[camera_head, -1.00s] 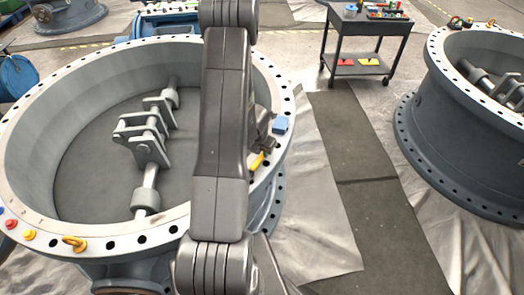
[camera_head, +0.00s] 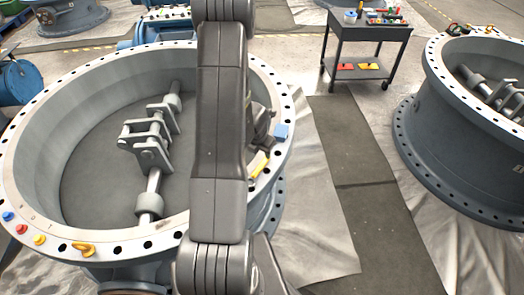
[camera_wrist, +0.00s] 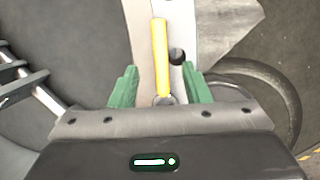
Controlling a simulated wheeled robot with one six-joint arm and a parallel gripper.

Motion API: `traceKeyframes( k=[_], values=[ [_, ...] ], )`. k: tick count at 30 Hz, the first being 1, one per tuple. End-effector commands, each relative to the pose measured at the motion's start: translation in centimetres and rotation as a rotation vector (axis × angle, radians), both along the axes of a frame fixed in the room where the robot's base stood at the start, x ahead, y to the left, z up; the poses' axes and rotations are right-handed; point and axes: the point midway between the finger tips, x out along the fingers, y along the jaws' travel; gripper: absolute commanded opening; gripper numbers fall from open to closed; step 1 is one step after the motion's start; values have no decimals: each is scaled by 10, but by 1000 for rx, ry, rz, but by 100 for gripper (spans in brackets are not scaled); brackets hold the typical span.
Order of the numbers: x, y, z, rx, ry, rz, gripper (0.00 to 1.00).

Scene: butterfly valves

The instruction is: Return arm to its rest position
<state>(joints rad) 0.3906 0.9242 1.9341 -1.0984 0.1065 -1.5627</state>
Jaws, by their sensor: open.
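My gripper (camera_wrist: 160,70) is open in the wrist view, with its green fingers apart. A yellow-handled tool (camera_wrist: 160,50) lies on the valve's pale flange and shows between the fingers; neither finger is seen to close on it. In the head view my arm stands upright in front of the large valve (camera_head: 30,160) and hides part of its right rim. The yellow handle (camera_head: 259,165) also shows on that rim just right of my arm. My gripper is mostly hidden behind the arm there.
Red, blue and yellow pieces and a yellow eyebolt (camera_head: 83,249) lie on the front-left flange. A tool cart (camera_head: 368,50) stands behind, and a second valve (camera_head: 450,130) at right. Floor between them is clear.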

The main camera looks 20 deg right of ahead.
Motion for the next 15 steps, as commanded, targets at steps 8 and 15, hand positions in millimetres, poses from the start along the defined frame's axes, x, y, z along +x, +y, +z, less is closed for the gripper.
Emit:
traceKeyframes(
  k=[8,15],
  values=[
    [-8,8,49,0,0,0,43],
    [-11,12,65,0,0,0,43]
  ],
)
